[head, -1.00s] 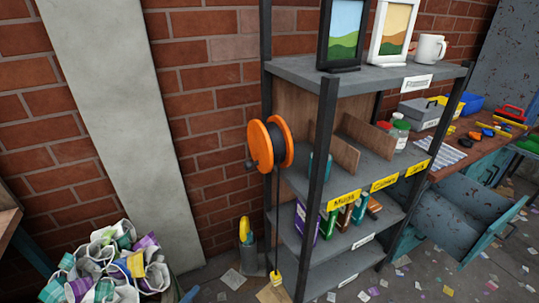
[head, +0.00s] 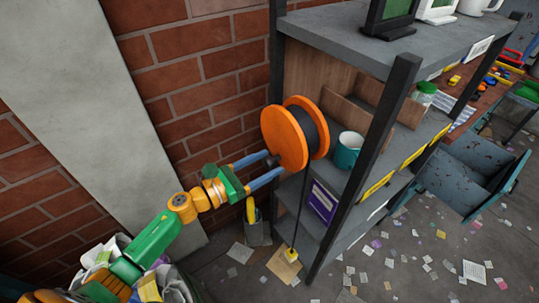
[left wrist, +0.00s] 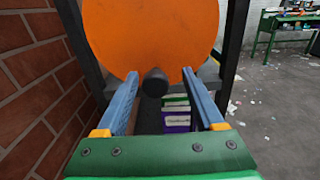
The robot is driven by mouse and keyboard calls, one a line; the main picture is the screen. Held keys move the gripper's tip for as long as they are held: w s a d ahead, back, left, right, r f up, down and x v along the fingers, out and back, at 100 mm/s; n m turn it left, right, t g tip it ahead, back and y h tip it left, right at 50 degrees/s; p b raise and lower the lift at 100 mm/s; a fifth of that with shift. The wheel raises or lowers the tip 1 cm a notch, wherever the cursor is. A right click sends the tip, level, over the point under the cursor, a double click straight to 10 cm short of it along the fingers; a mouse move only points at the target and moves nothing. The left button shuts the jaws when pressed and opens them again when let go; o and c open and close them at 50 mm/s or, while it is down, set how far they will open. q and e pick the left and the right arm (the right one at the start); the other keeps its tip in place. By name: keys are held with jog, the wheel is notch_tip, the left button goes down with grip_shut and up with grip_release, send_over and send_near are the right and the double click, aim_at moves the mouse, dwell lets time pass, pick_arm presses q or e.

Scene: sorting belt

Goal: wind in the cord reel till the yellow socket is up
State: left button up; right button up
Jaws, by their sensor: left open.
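The orange cord reel (head: 287,136) is mounted at the side of the shelf unit. Its black cord hangs straight down to the yellow socket (head: 290,254), which is low, near the floor by a sheet of brown card. My left gripper (head: 275,165) is open, with its blue fingers pointing at the reel. In the left wrist view the reel's dark crank knob (left wrist: 155,82) stands between the two open fingers (left wrist: 157,90), apart from both as far as I can see. My right gripper is not in view.
The shelf unit's dark post (head: 362,170) stands just right of the reel. A teal mug (head: 347,150) is on its shelf. A brick wall (head: 200,75) lies behind my arm. A filled bin (head: 165,285) is at the lower left. Paper scraps litter the floor.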

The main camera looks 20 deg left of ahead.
pick_arm(q)
jog(key=shift+w+d, duration=0.3)
jog(key=shift+w, duration=0.2)
jog(key=shift+w+a+f, duration=0.15)
jog(key=shift+w+f, duration=0.05)
jog(key=shift+w, duration=0.1)
jog(key=shift+s+r, duration=0.1)
grip_shut()
dwell(0.7)
